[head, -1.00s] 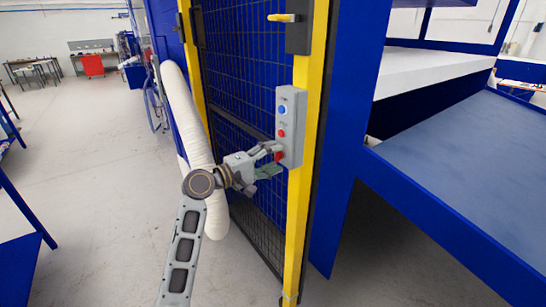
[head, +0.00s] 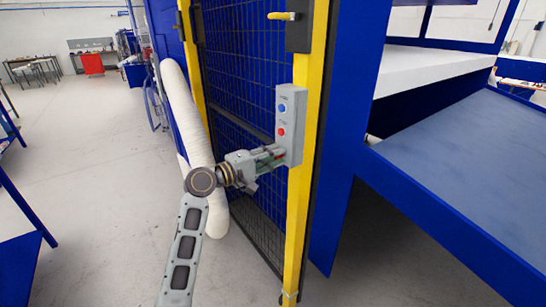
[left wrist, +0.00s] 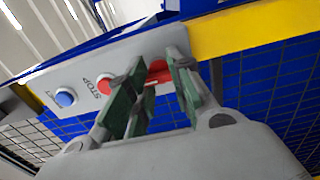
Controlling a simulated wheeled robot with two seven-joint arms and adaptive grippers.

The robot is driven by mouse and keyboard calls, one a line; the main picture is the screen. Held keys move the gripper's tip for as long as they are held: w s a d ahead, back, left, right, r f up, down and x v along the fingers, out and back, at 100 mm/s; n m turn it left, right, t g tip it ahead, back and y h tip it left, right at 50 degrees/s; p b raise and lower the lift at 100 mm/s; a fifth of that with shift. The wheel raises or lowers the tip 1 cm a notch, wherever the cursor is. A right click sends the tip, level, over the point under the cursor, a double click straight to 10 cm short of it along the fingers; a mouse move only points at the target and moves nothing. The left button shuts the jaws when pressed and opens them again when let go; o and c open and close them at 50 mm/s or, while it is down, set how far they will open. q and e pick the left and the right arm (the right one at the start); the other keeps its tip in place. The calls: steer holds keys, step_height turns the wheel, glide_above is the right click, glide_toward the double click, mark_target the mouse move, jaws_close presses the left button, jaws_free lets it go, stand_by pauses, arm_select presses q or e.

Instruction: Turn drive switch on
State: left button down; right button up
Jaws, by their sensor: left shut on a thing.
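A grey control box (head: 290,112) is fixed to the yellow post of the mesh gate. It carries a blue button (head: 282,108) above a red button (head: 281,132). The left wrist view shows the blue button (left wrist: 64,98), the red button labelled STOP (left wrist: 105,83) and a red switch (left wrist: 158,74). My left gripper (head: 279,155) is at the lower part of the box. Its green-padded fingers (left wrist: 158,88) are shut on the red switch, one on each side, partly hiding it. My right gripper is not in view.
The yellow post (head: 301,212) and blue mesh gate (head: 238,75) stand right behind the box. A yellow handle (head: 284,16) is above it. A cream hose (head: 186,110) hangs left of the gate. Open floor (head: 95,180) lies to the left.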

arm_select(q)
steer(key=shift+f, duration=0.1)
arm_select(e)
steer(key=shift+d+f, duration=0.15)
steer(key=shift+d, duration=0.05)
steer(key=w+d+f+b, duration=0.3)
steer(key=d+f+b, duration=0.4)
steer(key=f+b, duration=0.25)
arm_select(q)
steer(key=shift+m+b, duration=1.2)
steer(key=shift+m, duration=7.9)
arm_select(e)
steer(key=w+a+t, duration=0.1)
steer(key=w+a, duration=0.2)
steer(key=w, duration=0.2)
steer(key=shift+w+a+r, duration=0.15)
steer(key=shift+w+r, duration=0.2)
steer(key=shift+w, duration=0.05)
arm_select(q)
steer(key=c, duration=1)
jaws_free()
